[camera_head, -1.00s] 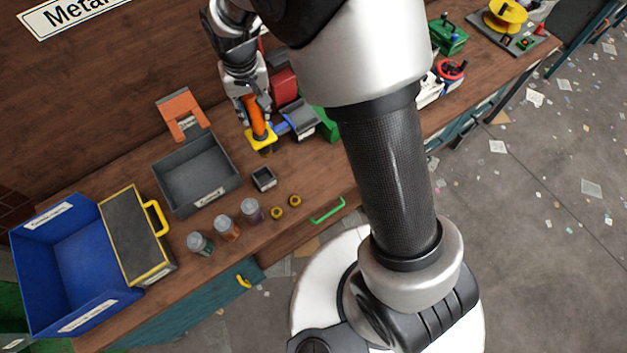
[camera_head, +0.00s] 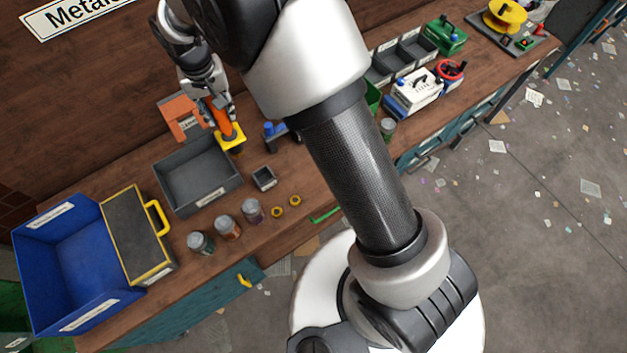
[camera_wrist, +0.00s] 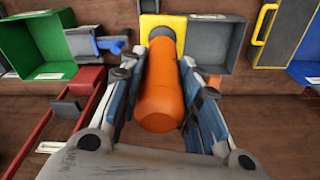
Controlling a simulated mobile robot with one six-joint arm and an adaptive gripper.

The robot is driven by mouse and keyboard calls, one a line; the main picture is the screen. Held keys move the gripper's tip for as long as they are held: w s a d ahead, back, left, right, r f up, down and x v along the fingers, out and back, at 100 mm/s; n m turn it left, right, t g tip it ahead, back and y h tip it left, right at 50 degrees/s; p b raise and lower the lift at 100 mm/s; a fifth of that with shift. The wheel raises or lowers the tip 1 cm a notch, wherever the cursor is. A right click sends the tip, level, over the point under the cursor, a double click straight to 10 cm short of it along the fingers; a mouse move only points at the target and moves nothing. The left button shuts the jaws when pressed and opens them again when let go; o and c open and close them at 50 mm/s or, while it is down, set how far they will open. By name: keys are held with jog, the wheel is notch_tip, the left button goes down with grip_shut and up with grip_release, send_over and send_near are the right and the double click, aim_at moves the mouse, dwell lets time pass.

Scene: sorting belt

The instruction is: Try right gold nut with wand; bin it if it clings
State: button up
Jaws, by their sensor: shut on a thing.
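My gripper (camera_head: 214,112) is shut on the orange handle of the wand (camera_wrist: 162,90). The wand has a yellow square collar (camera_head: 231,137) near its lower end, and it is held tilted above the back of the bench, by the grey bin's right rear corner. Its tip is hidden in the wrist view. Two gold nuts lie apart on the bench near the front edge: the right gold nut (camera_head: 295,200) and the left gold nut (camera_head: 278,211). The wand is well behind both and touches neither.
A grey bin (camera_head: 212,201), a small dark tray (camera_head: 263,178) and several lidded jars (camera_head: 228,228) stand near the nuts. A blue bin (camera_head: 62,285) and a yellow-edged case (camera_head: 136,237) are at left. An orange holder (camera_head: 181,119) stands behind.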

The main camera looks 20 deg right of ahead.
jog(key=w+a+p, duration=0.1)
jog(key=w+a, duration=0.2)
jog(key=a, duration=0.6)
jog(key=shift+p, duration=0.4)
notch_tip(320, 180, down, 7)
jog(key=w+b, duration=0.1)
jog(key=b, duration=0.3)
jog(key=shift+a, duration=0.2)
dwell(0.9)
jog(key=shift+w, duration=0.15)
jog(key=w+a+p, duration=0.2)
jog(key=w, duration=0.5)
jog(key=shift+w+a, duration=0.3)
jog(key=shift+w, duration=0.05)
dwell(1.0)
dwell(0.4)
